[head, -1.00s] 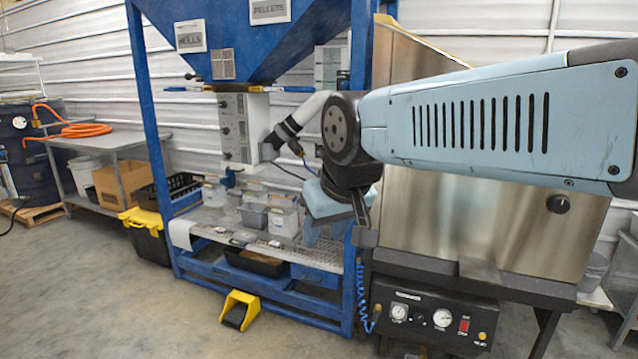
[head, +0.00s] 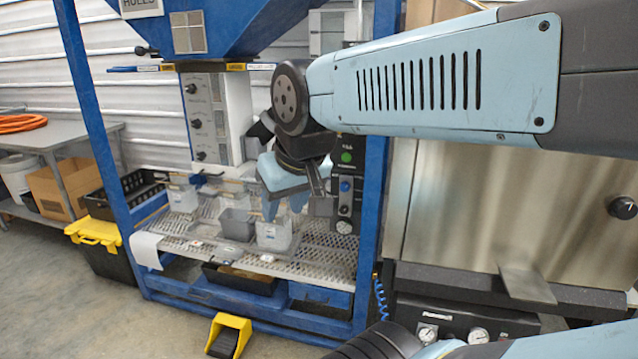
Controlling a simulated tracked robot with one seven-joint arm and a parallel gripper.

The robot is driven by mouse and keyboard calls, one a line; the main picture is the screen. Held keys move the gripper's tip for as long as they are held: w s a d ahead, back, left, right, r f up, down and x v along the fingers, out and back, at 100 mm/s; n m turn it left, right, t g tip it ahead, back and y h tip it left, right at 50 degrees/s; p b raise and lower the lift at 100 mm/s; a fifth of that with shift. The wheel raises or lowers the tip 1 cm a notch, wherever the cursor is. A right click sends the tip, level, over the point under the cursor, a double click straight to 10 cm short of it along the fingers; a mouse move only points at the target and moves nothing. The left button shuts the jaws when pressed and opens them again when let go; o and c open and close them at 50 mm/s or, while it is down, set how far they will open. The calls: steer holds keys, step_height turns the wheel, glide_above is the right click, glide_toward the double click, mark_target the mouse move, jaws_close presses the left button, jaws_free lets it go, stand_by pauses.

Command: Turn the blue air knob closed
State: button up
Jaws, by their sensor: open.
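The blue air knob (head: 345,186) is a small round knob on a narrow black control panel (head: 343,206) fixed to the rack's right blue post. It sits below a green button (head: 347,157) and above a round gauge (head: 343,226). My gripper (head: 284,203) hangs downward, open and empty, to the left of the panel and in front of the rack. In the picture it is apart from the knob. A grey plate at my wrist overlaps the panel's left edge. The direction the knob points is too small to read.
Clear bins (head: 273,236) stand on the perforated shelf (head: 325,262) below my gripper. A white control box (head: 208,120) hangs under the blue hopper (head: 240,25). A steel cabinet (head: 470,220) stands at the right. A yellow pedal (head: 229,335) is on the floor.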

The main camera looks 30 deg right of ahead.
steer(key=shift+w, duration=0.45)
steer(key=o, duration=0.3)
steer(key=shift+w+r, duration=0.1)
steer(key=shift+w, duration=0.25)
steer(key=o, duration=0.3)
steer(key=w+d+m+t, duration=0.1)
steer(key=w, duration=0.8)
steer(key=shift+w+d, duration=0.35)
steer(key=shift+d, duration=0.05)
steer(key=w+d+f+m+t+h, duration=0.15)
steer(key=w+d, duration=0.25)
steer(key=w, duration=0.5)
steer(key=w+d+f+m+t, duration=0.1)
steer(key=w+d+f+m, duration=0.15)
steer(key=w+d, duration=0.4)
steer(key=m+t+h, duration=0.2)
steer(key=m+h, duration=0.1)
steer(key=h, duration=0.6)
glide_toward(344, 188)
steer(key=a+r, duration=0.5)
steer(key=a, duration=0.4)
steer(key=s+d+f+h, duration=0.1)
steer(key=d+f+h, duration=0.2)
steer(key=d+f, duration=0.35)
steer(key=shift+t, duration=0.35)
steer(key=x, duration=1.3)
steer(key=shift+w+d+f, duration=0.1)
steer(key=shift+f, duration=0.25)
